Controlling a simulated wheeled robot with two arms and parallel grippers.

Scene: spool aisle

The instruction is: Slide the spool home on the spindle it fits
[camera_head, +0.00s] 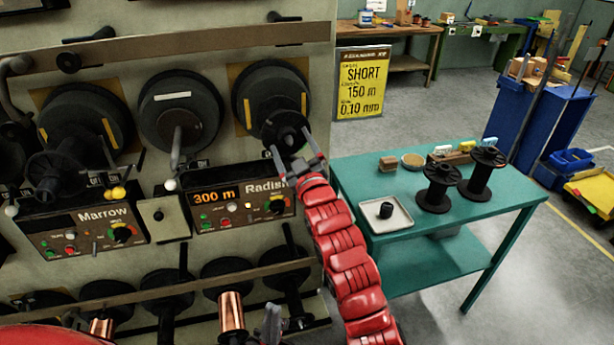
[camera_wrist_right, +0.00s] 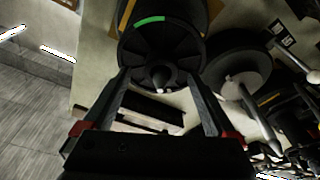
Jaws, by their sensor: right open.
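A black spool (camera_head: 287,128) sits around the right-hand upper spindle, in front of a large dark disc (camera_head: 262,88) with yellow marks, above the Radish panel. In the right wrist view the spool (camera_wrist_right: 160,48) faces me, and the pale spindle tip (camera_wrist_right: 162,78) shows at its hub. My right gripper (camera_head: 300,160) is just in front of the spool; its fingers are open (camera_wrist_right: 158,82), one on each side of the hub. I cannot tell whether they touch it. My left gripper (camera_head: 271,324) is low, at the bottom edge; its jaws are unclear.
The Radish panel (camera_head: 240,200) reads 300 m; the Marrow panel (camera_head: 90,222) is at left. A middle spindle (camera_head: 176,140) looks bare. A teal table (camera_head: 400,260) at right holds black spools (camera_head: 438,188) and a white tray (camera_head: 398,220). A yellow sign (camera_head: 362,83) reads SHORT 150 m.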

